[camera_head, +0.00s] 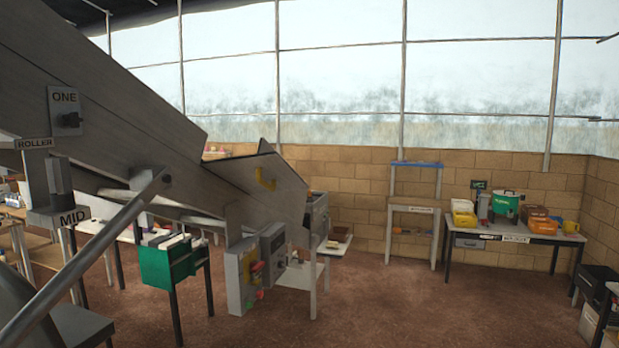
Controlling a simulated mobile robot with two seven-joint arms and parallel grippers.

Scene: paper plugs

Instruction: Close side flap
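A grey sloping machine (110,115) fills the left side, with labels reading ONE, ROLLER and MID. At its lower right end is a flat grey panel (285,195) with a yellow handle (265,179), which looks like the side flap. The panel stands at an angle to the chute wall, and I cannot tell for sure whether it is open or shut. Neither of my grippers is in view.
A grey control box (241,275) with coloured buttons hangs below the panel. A green box (168,262) stands on dark legs. A shelf rack (412,220) and a table (515,234) with a green pot (507,206) stand by the brick wall. The brown floor at centre right is clear.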

